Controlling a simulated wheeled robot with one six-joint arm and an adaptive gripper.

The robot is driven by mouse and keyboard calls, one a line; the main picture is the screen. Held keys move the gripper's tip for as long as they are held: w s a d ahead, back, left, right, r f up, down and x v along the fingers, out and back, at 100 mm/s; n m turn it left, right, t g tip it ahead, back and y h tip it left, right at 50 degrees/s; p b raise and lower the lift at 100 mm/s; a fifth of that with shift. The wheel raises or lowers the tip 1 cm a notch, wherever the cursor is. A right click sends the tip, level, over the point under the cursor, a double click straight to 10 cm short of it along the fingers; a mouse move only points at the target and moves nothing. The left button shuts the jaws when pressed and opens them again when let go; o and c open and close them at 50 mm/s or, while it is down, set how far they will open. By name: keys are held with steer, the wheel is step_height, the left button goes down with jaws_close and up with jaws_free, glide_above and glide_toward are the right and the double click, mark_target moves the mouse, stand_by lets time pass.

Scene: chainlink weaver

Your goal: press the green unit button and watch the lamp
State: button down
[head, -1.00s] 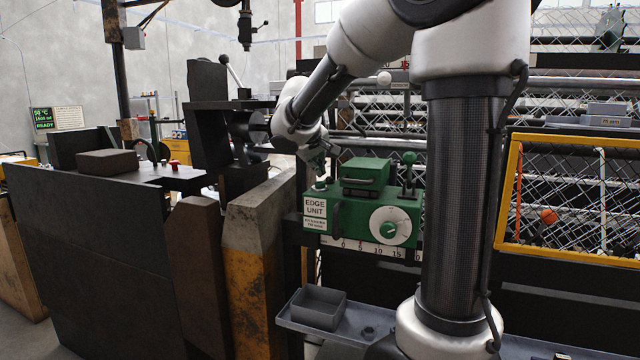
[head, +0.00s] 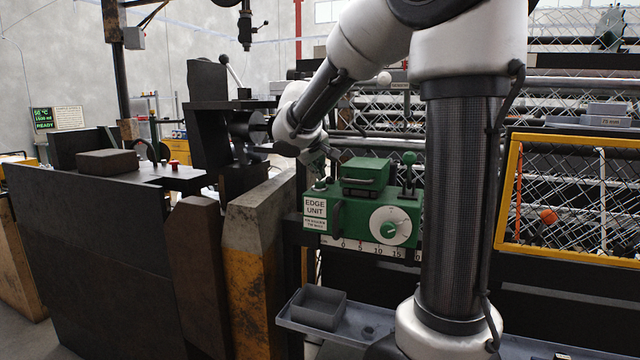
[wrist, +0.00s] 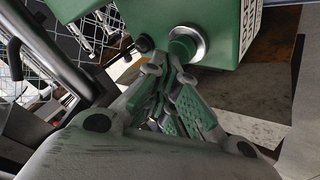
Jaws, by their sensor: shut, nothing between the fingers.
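The green edge unit (head: 350,212) stands on the rail in front of the chain-link machine. It has a white dial, a green-knobbed lever and an "EDGE UNIT" label. In the wrist view, a round green button (wrist: 184,46) in a silver ring sits on the green housing (wrist: 215,15). My gripper (head: 319,176) is over the unit's left top end. In the wrist view my gripper (wrist: 170,64) has its fingers together and empty, tips beside the button's lower edge. I cannot tell whether they touch it. No lit lamp on the unit can be made out.
A small dark knob (wrist: 144,44) is beside the button. A grey tray (head: 350,318) with a box is below the unit. A yellow-framed mesh guard (head: 508,195) stands at right, a worn yellow-black post (head: 250,265) at left. A screen (head: 43,118) reads READY.

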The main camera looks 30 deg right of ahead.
steer(key=shift+f, duration=0.5)
stand_by(0.6)
steer(key=shift+r, duration=0.95)
steer(key=shift+r, duration=2.5)
